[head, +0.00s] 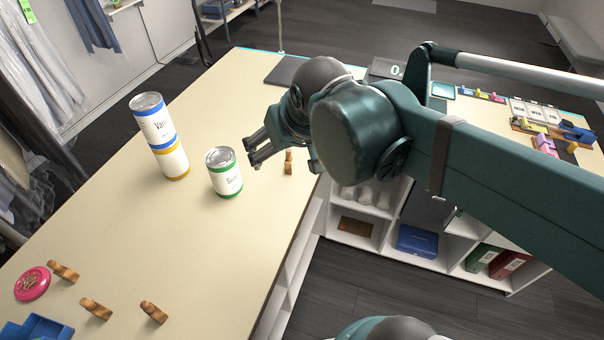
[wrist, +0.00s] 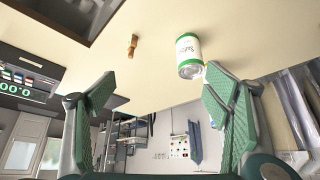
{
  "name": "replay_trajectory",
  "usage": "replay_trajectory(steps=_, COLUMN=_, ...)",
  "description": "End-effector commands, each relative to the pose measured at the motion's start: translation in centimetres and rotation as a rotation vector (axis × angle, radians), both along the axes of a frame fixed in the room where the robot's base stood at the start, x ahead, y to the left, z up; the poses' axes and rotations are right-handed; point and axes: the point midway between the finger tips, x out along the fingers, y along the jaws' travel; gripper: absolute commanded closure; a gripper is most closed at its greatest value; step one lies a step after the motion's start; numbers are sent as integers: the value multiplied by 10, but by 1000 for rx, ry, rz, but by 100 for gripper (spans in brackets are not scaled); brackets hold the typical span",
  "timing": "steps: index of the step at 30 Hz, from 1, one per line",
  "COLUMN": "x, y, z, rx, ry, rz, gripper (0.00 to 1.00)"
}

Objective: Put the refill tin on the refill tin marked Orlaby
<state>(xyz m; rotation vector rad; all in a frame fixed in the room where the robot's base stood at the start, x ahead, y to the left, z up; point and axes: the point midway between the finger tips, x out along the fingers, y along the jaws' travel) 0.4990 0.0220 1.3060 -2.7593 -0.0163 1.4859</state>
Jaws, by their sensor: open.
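A white tin with green bands (head: 224,172) stands upright and alone on the table; its label is too small to read surely. It also shows in the wrist view (wrist: 189,55), ahead of the fingers. To its left in the head view, a blue-banded tin (head: 152,121) stands on a yellow-banded tin (head: 173,162) as an upright stack. The upper label begins "Va"; the lower label is unclear, and I cannot make out the name Orlaby. My gripper (head: 255,150) is open and empty, just right of the green-banded tin and apart from it.
A wooden peg-like piece (head: 288,162) stands near my gripper. Several more lie at the front left, beside a pink disc (head: 32,284) and a blue tray (head: 38,330). A scale with a display (head: 386,69) is at the back. The table between tins and front pieces is clear.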

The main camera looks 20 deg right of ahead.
Motion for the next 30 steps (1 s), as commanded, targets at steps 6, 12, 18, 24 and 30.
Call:
replay_trajectory(steps=6, x=-38, y=-14, z=-26, rx=-6, ry=-22, rz=-5, gripper=23)
replay_trajectory(steps=12, x=-57, y=-20, z=-42, rx=-10, ry=-34, rz=-6, gripper=23)
replay_trajectory(steps=18, x=-62, y=-22, z=-46, rx=-12, ry=-38, rz=-6, gripper=23)
replay_trajectory(steps=24, x=-62, y=-22, z=-46, rx=-12, ry=-38, rz=-6, gripper=23)
replay_trajectory(steps=30, x=-62, y=-22, z=-46, rx=-12, ry=-38, rz=-6, gripper=23)
